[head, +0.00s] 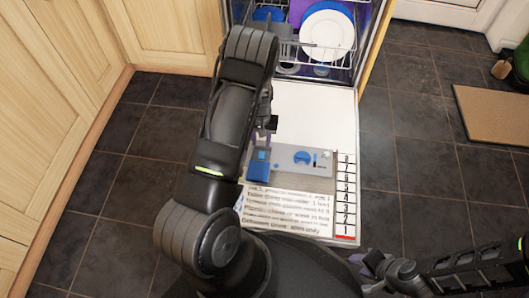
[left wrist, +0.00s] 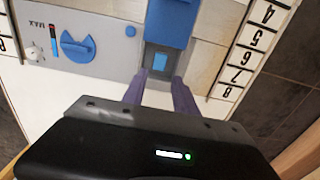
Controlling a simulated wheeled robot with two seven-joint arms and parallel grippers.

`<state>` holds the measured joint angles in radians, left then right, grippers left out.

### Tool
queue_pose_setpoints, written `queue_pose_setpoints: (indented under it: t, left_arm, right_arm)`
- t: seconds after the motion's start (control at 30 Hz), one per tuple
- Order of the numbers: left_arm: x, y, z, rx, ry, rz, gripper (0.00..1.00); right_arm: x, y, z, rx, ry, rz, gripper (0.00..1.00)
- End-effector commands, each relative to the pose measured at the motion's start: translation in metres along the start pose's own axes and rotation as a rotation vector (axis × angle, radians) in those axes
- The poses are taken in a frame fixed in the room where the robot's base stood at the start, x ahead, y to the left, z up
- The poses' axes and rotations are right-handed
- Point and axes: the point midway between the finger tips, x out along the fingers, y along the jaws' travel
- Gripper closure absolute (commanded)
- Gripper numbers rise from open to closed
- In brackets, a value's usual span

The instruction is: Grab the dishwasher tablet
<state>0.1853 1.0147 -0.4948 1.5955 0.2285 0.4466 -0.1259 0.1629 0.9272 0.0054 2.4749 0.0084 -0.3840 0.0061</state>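The dishwasher tablet (left wrist: 160,63) is a small blue block. It appears to lie in the open grey detergent compartment of the lowered dishwasher door, next to the raised blue lid (left wrist: 170,20); the lid also shows in the head view (head: 258,171). My left gripper (left wrist: 158,94) is open, its two purple fingers apart and pointing at the compartment, with nothing visible between the tips. In the head view my left gripper (head: 266,128) is over the door just beyond the compartment, partly hidden by my arm. My right gripper (head: 362,269) is low at the right, away from the tablet; its finger opening is unclear.
The dishwasher door (head: 310,115) lies open, with a blue dial (head: 302,158) beside the compartment. The rack (head: 330,55) above holds white plates (head: 327,32). Wooden cabinets (head: 60,110) stand at left. Dark tiled floor is clear on both sides; a brown mat (head: 495,115) lies right.

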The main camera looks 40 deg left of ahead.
Motion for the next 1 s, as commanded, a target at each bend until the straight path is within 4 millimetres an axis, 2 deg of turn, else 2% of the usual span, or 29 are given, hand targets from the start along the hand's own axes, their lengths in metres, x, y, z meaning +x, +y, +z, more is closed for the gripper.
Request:
queue_pose_setpoints:
  t: [0.13,0.37,0.73,1.0]
  left_arm:
    - [0.003,0.000,0.000,0.000,0.000,0.000,0.65]
    - [0.026,0.000,0.000,0.000,0.000,0.000,0.65]
    - [0.030,0.001,0.001,0.000,0.000,0.000,0.65]
    - [0.068,0.002,0.003,0.001,0.000,0.000,0.65]
  right_arm:
    - [0.002,0.001,0.000,0.000,0.000,0.000,0.64]
    - [0.012,0.004,-0.001,0.001,0.005,0.000,0.64]
    - [0.013,0.004,-0.001,0.001,0.007,0.000,0.64]
    - [0.037,0.011,-0.003,0.002,0.017,0.000,0.64]
